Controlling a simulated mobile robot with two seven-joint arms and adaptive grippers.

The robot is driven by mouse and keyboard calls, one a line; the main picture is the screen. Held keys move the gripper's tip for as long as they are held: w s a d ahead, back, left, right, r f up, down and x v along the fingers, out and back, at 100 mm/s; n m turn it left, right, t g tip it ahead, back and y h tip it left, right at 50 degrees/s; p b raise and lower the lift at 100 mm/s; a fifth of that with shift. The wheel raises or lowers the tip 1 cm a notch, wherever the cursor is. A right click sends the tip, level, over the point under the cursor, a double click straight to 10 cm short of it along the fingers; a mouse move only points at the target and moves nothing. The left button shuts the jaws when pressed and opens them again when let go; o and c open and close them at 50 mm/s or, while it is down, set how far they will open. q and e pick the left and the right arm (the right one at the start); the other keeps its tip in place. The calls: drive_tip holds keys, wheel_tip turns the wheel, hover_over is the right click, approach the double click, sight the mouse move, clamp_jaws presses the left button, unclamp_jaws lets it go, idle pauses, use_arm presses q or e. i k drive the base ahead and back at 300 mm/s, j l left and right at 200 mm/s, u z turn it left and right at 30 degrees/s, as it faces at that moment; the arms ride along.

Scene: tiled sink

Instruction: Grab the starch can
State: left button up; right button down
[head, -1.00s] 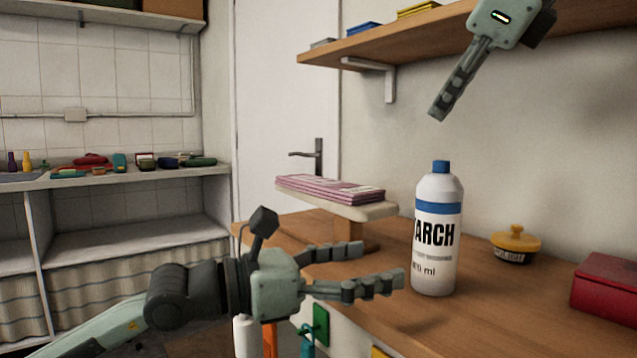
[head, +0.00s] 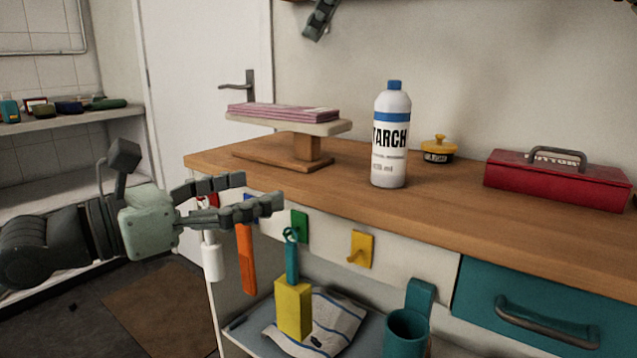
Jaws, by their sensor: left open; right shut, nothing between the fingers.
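The starch can (head: 390,140) is a white bottle with a blue cap, a blue band and black lettering. It stands upright on the wooden worktop (head: 455,208), near the middle of the head view. My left gripper (head: 262,192) is open and empty, to the left of the can and lower in the picture, in front of the worktop's left part. It is apart from the can. My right gripper (head: 318,22) is shut and empty at the top edge of the view, up and left of the can; only its finger end shows.
A small raised stand (head: 340,127) with pink folded cloths (head: 285,113) is left of the can. A yellow-lidded tin (head: 438,150) and a red toolbox (head: 555,178) are to its right. Hooks with hanging tools (head: 245,260) line the front below. The worktop before the can is clear.

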sight(392, 113)
drive_tip(key=k+j, duration=0.2)
drive_tip(key=j, duration=0.15)
drive_tip(key=k+j, duration=0.2)
drive_tip(key=j, duration=0.2)
drive_tip(key=k+j, duration=0.2)
drive_tip(key=j, duration=0.15)
